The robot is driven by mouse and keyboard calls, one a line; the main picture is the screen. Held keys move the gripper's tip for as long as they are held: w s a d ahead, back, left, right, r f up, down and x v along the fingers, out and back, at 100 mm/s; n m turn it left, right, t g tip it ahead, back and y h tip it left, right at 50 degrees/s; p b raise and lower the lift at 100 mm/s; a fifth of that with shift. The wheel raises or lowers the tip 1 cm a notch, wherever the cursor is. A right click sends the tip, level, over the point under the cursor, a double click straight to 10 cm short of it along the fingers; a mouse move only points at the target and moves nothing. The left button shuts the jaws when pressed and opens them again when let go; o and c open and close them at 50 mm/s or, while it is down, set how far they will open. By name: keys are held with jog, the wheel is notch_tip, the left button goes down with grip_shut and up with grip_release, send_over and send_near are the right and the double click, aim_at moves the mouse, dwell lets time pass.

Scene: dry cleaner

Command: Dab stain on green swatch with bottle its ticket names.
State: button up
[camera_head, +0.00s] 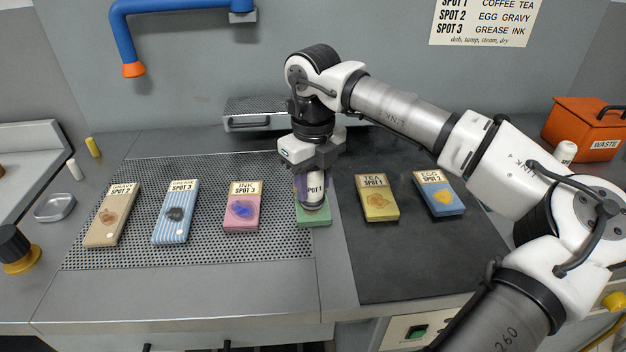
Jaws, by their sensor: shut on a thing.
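The green swatch (314,221) lies in the middle of the counter, at the right edge of the perforated panel. My gripper (313,176) is directly over it, shut on a whitish bottle (315,195) whose label partly reads "POT 1". The bottle's dark lower end is at the swatch; I cannot tell whether it touches. The bottle and gripper hide the swatch's ticket and stain. A wall chart (484,22) lists SPOT 1 coffee tea, SPOT 2 egg gravy, SPOT 3 grease ink.
Tan gravy (108,232), striped grease (171,231) and pink ink (241,218) swatches lie left. Yellow tea (382,208) and blue egg (446,206) swatches lie right on a dark mat (430,265). An orange waste bin (575,128) stands far right. A small dish (55,207) sits left.

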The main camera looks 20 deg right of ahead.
jog(key=shift+f+b, duration=0.5)
jog(key=shift+b, duration=0.05)
dwell(1.6)
jog(key=shift+r+p, duration=2.1)
jog(key=shift+r, duration=1.45)
